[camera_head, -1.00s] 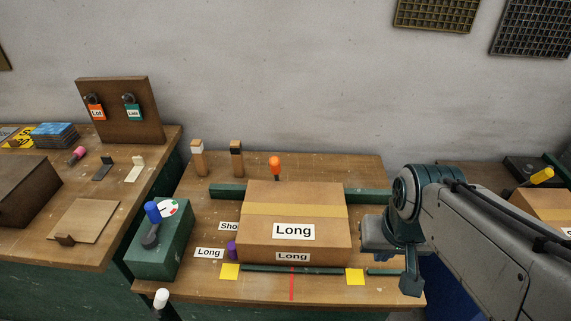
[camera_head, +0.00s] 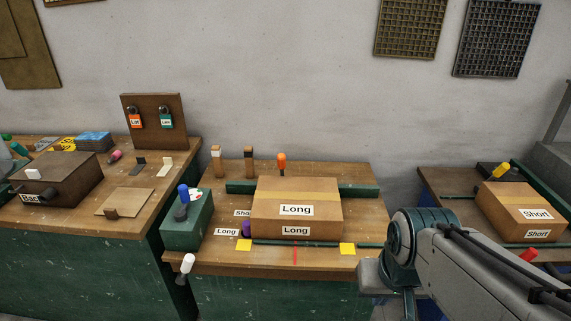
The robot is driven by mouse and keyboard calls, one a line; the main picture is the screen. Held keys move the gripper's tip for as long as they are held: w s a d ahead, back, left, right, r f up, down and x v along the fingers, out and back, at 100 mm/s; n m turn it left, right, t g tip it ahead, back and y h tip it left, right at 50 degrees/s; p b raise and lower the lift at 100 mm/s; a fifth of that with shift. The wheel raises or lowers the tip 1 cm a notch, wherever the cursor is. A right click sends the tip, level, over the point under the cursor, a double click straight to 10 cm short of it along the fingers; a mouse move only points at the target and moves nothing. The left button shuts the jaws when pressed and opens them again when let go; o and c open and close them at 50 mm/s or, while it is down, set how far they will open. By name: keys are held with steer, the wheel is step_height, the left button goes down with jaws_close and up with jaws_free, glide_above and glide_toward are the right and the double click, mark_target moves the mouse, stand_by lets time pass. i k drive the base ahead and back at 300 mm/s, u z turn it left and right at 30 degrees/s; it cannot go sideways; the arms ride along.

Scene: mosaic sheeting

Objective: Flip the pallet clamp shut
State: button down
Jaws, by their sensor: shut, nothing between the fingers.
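A brown carton labelled Long (camera_head: 297,195) sits on the middle bench in the head view. An orange-handled lever (camera_head: 282,160) stands upright behind it. A blue-handled lever (camera_head: 183,195) is on a green box (camera_head: 190,230) at the bench's left. A white-handled lever (camera_head: 187,264) sticks out at the bench's front left. A purple knob (camera_head: 246,229) is beside the carton's left front corner. I cannot tell which of these belongs to the pallet clamp. My arm reaches in from the lower right, in front of the bench's right end. My gripper's fingers do not show.
A left bench (camera_head: 130,226) holds a dark box, a board and padlocks on an upright panel (camera_head: 152,138). A right bench (camera_head: 432,190) holds a carton labelled Short (camera_head: 505,205) and yellow and red handles. Green rails (camera_head: 357,190) run behind and before the Long carton.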

mark_target(281, 162)
steer(key=u, duration=2.15)
steer(key=i, duration=1.2)
steer(key=z, duration=2.2)
steer(key=i, duration=0.5)
steer(key=u, duration=0.05)
